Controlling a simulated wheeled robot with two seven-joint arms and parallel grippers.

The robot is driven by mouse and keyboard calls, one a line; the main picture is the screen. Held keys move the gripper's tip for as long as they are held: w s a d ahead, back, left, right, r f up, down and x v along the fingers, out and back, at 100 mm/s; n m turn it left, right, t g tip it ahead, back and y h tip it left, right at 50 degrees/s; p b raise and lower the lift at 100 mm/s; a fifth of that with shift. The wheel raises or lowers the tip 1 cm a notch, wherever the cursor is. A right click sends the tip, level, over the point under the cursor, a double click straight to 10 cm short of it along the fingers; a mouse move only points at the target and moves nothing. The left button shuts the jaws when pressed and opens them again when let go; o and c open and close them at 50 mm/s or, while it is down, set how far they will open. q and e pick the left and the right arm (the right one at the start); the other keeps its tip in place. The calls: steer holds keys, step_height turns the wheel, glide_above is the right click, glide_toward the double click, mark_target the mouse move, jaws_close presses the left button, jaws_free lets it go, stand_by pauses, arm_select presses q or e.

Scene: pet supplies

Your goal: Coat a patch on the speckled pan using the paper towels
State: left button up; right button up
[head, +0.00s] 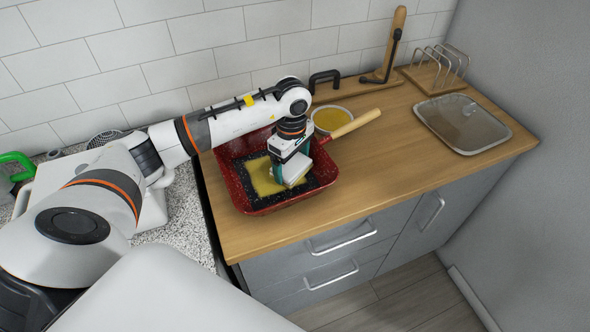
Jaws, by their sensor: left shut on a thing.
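The speckled pan (237,165) is a red square pan with a dark speckled inside and a wooden handle that points to the upper right. It sits on the wooden counter. A yellow patch (259,180) covers part of its floor. My left gripper (288,172) points down over the right part of the pan, shut on the white folded paper towels (295,168). The towels are low in the pan beside the yellow patch; whether they touch the floor is hard to tell. A bowl (332,119) with yellow contents stands behind the pan, partly hidden by my arm. My right gripper is out of view.
A wooden board with a dark handle (337,91) is by the tiled wall.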

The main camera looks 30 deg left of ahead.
arm_select(q)
steer(key=shift+r+p, duration=1.5)
steer(key=shift+r, duration=1.55)
steer(key=shift+r, duration=0.1)
steer(key=shift+r+p, duration=0.9)
steer(key=shift+r, duration=0.55)
